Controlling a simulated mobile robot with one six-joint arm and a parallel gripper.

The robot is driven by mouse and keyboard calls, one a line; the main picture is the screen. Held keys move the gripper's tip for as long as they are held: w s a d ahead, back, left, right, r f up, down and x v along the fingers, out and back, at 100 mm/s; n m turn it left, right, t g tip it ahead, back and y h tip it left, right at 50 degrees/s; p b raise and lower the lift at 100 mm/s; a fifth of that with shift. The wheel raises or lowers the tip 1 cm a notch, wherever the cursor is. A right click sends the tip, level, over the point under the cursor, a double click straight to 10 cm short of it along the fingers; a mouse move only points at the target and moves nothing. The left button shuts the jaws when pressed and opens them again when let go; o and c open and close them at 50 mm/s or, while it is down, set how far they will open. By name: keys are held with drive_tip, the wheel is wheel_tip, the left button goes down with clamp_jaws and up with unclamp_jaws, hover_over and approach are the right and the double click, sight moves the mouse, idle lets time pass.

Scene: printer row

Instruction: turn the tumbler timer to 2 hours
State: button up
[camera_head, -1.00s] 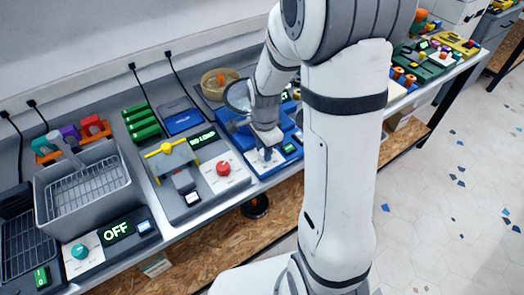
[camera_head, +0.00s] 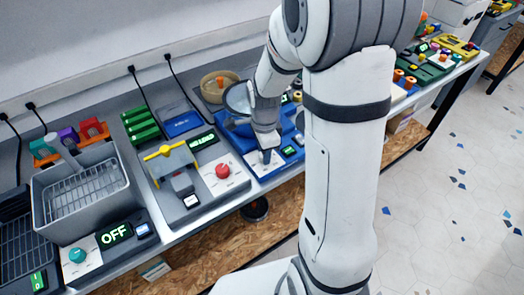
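A blue machine (camera_head: 246,148), which I take to be the tumbler, stands on the bench just left of my upright arm link. Its front has a white dial panel (camera_head: 256,166) and a small lit display (camera_head: 289,151), too small to read. My gripper (camera_head: 266,157) points down at this panel, with its tips at or just above the dial. The timer knob is hidden behind the gripper, so its setting does not show. I cannot tell whether the fingers are closed on it.
Left of it is a grey machine with a red knob (camera_head: 222,171) and a yellow bar (camera_head: 165,150). Further left are a grey basket tub (camera_head: 85,192) and a teal knob (camera_head: 77,255) beside an "OFF" display (camera_head: 115,235). My arm hides part of the bench to the right.

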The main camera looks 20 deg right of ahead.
drive_tip(key=o, duration=0.4)
drive_tip(key=shift+r, duration=0.1)
wheel_tip(320, 180, up, 7)
drive_tip(key=shift+r, duration=0.3)
idle(0.5)
